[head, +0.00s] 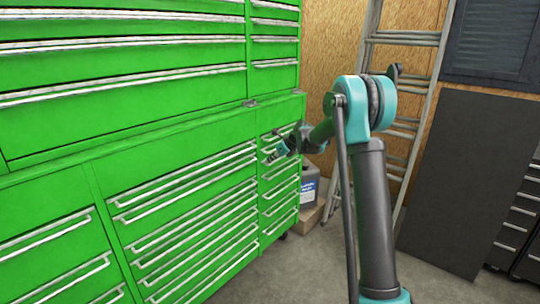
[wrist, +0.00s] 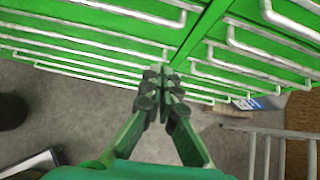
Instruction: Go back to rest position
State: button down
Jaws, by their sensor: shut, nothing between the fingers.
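My gripper (head: 276,152) is stretched out in front of the narrow right-hand column of drawers on the green tool cabinet (head: 100,105). In the wrist view my gripper (wrist: 160,86) has its dark fingertips close together, with nothing held between them. The drawers' silver handles lie just beyond the fingertips in that view. I cannot tell whether the fingers touch the cabinet. All the drawers that I can see look closed.
A metal ladder (head: 410,38) leans against the wooden wall behind my arm. A grey container (head: 310,184) with a label stands beside the cabinet. A dark panel (head: 465,180) and dark drawers (head: 518,228) are at the right. Grey floor (head: 300,270) lies open in front.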

jog(key=s+d+f+n+h, duration=0.2)
jog(key=s+d+n, duration=0.5)
jog(key=s, duration=0.9)
jog(key=s+d+f+n+h, duration=0.2)
jog(key=s+d+n, duration=0.6)
jog(key=s, duration=0.9)
jog(key=s+d+f+n+g+h, duration=0.1)
jog(key=s+d+f+n+h, duration=0.2)
jog(key=s, duration=1.3)
jog(key=d+f+n, duration=0.2)
jog(key=d+n, duration=0.3)
jog(key=n, duration=0.2)
jog(key=shift+s+d, duration=0.2)
jog(key=shift+s, duration=0.1)
jog(key=shift+f, duration=0.1)
